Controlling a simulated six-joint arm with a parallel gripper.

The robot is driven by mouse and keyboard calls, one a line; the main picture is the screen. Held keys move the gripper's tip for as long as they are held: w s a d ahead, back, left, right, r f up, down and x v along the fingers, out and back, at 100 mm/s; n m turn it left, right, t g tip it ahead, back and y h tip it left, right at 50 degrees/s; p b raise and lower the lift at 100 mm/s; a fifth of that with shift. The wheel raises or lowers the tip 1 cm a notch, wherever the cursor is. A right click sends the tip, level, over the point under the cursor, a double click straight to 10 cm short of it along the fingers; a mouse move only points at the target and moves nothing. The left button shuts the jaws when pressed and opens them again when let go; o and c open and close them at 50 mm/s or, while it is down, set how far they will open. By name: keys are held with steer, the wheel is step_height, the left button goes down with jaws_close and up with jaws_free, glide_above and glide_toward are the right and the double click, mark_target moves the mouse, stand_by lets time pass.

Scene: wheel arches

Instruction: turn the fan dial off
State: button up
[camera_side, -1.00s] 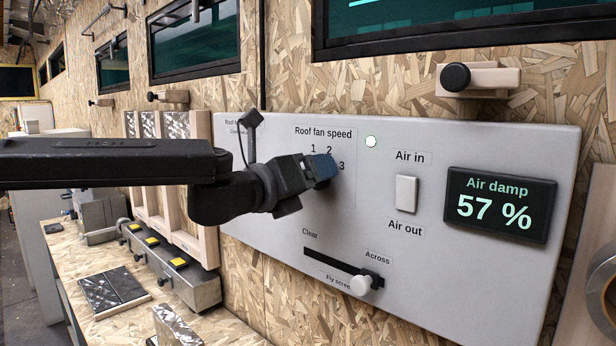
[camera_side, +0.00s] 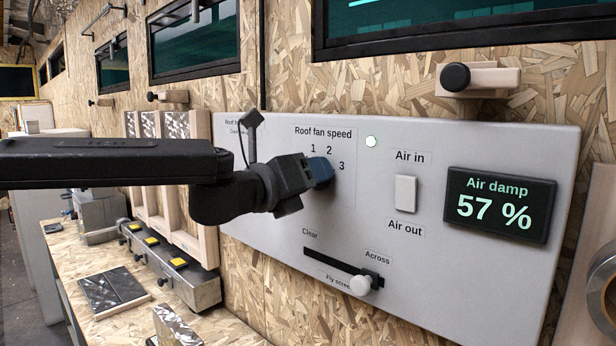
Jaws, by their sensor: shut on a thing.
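The fan dial (camera_side: 321,171) is a blue knob on the grey wall panel (camera_side: 420,290), under the label "Roof fan speed" (camera_side: 323,133). The marks 1, 2 and 3 show around its upper and right side. My gripper (camera_side: 312,172) comes in from the left and is shut on the dial. The gripper hides the dial's left side, any marks there and its pointer, so I cannot tell which mark it faces.
Right of the dial are a lit round lamp (camera_side: 371,141), a white air switch (camera_side: 405,193) and a display (camera_side: 499,204) reading "Air damp 57 %". Below is a fly screen slider (camera_side: 360,285) near "Across". A bench (camera_side: 60,262) with boxes stands lower left.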

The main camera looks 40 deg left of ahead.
steer(key=shift+n, duration=0.3)
steer(key=n, duration=0.6)
steer(key=shift+a+f, duration=0.15)
steer(key=n, duration=0.4)
steer(key=shift+f, duration=0.1)
steer(key=n, duration=0.3)
steer(key=shift+f+n, duration=0.1)
steer(key=shift+n, duration=0.3)
steer(key=n, duration=0.4)
steer(key=shift+f, duration=0.1)
steer(key=shift+f+n, duration=0.15)
steer(key=shift+n, duration=2.55)
steer(key=o, duration=0.9)
steer(key=shift+o, duration=0.2)
